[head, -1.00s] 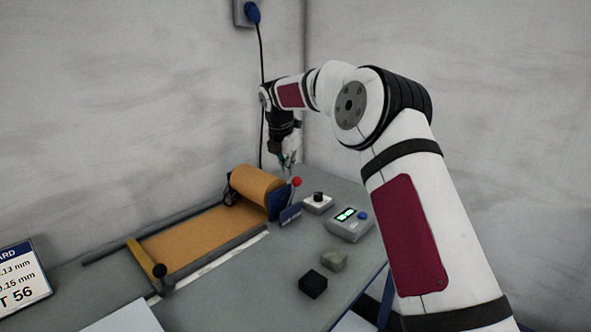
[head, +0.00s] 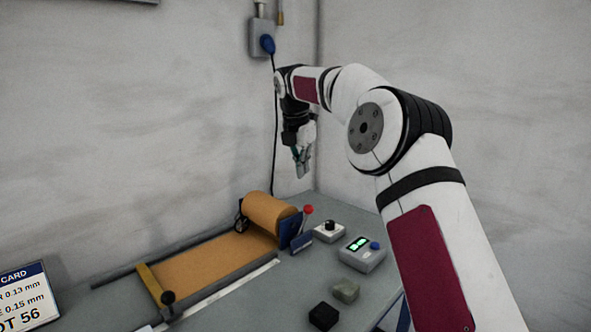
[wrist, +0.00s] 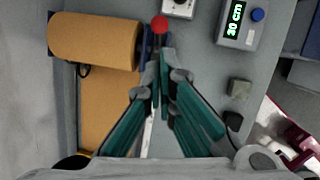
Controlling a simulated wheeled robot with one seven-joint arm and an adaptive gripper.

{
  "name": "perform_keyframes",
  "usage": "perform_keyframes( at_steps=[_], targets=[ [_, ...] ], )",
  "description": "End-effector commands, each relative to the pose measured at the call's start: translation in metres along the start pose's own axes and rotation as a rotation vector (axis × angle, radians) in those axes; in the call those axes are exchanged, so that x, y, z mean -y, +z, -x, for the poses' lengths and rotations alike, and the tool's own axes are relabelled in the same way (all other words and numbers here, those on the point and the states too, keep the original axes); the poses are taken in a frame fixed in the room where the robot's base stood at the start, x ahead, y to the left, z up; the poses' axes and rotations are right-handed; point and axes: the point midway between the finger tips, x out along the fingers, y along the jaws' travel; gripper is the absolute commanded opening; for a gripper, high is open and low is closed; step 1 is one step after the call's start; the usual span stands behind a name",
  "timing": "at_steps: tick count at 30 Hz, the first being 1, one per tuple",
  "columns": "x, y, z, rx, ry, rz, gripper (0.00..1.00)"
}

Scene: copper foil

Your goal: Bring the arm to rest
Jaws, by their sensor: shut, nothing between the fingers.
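My gripper (head: 303,172) hangs pointing down at the end of my arm, in the air above the back of the bench. Its fingers are together and empty. In the wrist view my gripper (wrist: 160,52) shows its closed fingertips, with the bench below. The copper foil roll (head: 270,213) sits in its holder under and left of the gripper, with foil laid out flat toward the front left. The roll also shows at upper left in the wrist view (wrist: 95,41). The gripper touches nothing.
A red knob (head: 308,209), a white box with a black knob (head: 328,232) and a grey meter with a green display (head: 361,253) stand right of the roll. A black block (head: 323,316) and a grey-green block (head: 345,290) lie nearer. A card (head: 25,297) stands at left.

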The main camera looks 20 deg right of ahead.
Motion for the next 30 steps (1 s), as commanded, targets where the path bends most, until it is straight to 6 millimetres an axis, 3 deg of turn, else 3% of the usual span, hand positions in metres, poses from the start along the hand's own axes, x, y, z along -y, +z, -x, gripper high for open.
perform_keyframes(
  at_steps=[5, 11, 15, 21, 30],
  targets=[
    [0.007, -0.013, 0.028, 0.013, 0.005, -0.076, 0.00],
    [0.043, -0.052, 0.090, 0.037, 0.016, -0.339, 0.00],
    [0.079, -0.084, 0.126, 0.044, 0.027, -0.561, 0.00],
    [0.143, -0.131, 0.163, 0.037, 0.048, -0.907, 0.00],
    [0.252, -0.209, 0.183, -0.025, 0.076, -1.467, 0.00]
  ],
)
